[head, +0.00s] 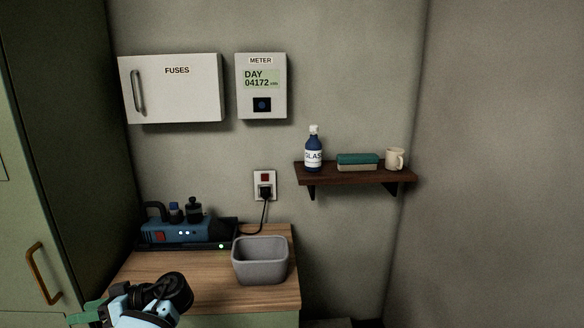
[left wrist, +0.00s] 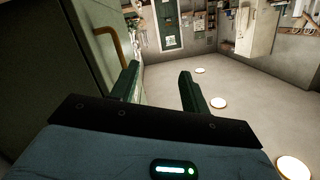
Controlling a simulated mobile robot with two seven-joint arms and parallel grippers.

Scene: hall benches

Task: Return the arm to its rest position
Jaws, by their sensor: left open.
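My left arm shows at the bottom left of the head view, in front of the wooden bench top. My left gripper (head: 86,314) is partly cut off by the lower edge, with green fingers pointing left toward the green cabinet. In the left wrist view the two dark green fingers of the gripper (left wrist: 160,86) stand apart with nothing between them, and open floor lies beyond. My right gripper is in neither view.
The green cabinet (head: 50,190) with a brown handle (head: 42,273) stands close at left. The bench (head: 200,268) bears a grey bin (head: 260,262) and a blue device (head: 178,232) on a dark base. A wall shelf (head: 355,175) holds a bottle, a sponge-like block and a mug.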

